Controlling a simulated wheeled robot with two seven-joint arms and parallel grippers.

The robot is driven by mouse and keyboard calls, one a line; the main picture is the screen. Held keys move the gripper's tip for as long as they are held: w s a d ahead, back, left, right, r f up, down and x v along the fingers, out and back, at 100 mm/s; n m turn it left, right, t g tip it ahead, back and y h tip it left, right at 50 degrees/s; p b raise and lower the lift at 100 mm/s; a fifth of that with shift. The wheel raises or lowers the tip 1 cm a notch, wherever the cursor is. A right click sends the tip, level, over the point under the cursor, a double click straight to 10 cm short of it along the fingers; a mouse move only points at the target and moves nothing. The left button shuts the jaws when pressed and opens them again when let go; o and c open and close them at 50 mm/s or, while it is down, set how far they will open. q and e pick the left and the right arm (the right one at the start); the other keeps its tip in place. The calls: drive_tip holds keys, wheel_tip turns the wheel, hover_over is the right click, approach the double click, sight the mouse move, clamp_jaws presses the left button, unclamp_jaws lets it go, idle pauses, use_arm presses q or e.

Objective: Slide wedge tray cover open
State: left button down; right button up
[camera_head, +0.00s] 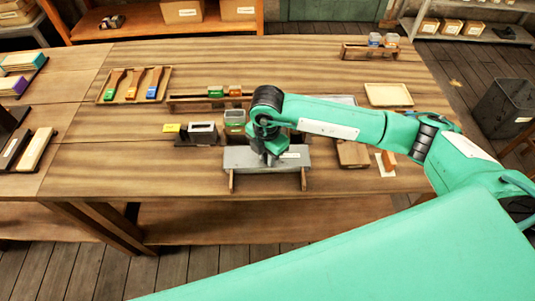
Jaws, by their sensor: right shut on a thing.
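A grey, flat-topped wedge tray with its cover (240,158) lies near the front edge of the table, with two short wooden rails sticking out towards me. A small pale label shows on its right part. My right gripper (269,158) points down at the middle of the grey cover and is shut on it. The gripper and wrist hide the exact grip point and part of the cover's back edge. I cannot tell whether the cover is shifted on the tray. My left gripper is not in view.
A grey block with a slot (203,133) and a green-tinted jar (235,122) stand behind and left. A wooden tray (108,97) holds several brushes. A brown block (352,154) lies to the right under my arm. The table's front left is clear.

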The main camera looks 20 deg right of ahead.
drive_tip(key=shift+s+a+f+p, duration=0.1)
drive_tip(key=shift+s+a+p, duration=0.2)
drive_tip(key=shift+s, duration=0.9)
drive_tip(key=shift+s+a+f+p, duration=0.15)
drive_tip(key=shift+s+a, duration=0.2)
drive_tip(key=shift+s, duration=0.8)
drive_tip(key=shift+s+a+f+p, duration=0.1)
drive_tip(key=shift+s+a, duration=0.25)
drive_tip(key=shift+s, duration=0.85)
drive_tip(key=o, duration=0.8)
drive_tip(key=shift+c, duration=0.2)
drive_tip(key=shift+o, duration=1)
drive_tip(key=shift+w+a+f, duration=0.1)
drive_tip(key=shift+c, duration=0.2)
drive_tip(key=o, duration=0.5)
drive_tip(key=shift+c, duration=0.2)
wheel_tip(320, 180, up, 9)
drive_tip(key=p, duration=0.5)
drive_tip(key=shift+f, duration=0.15)
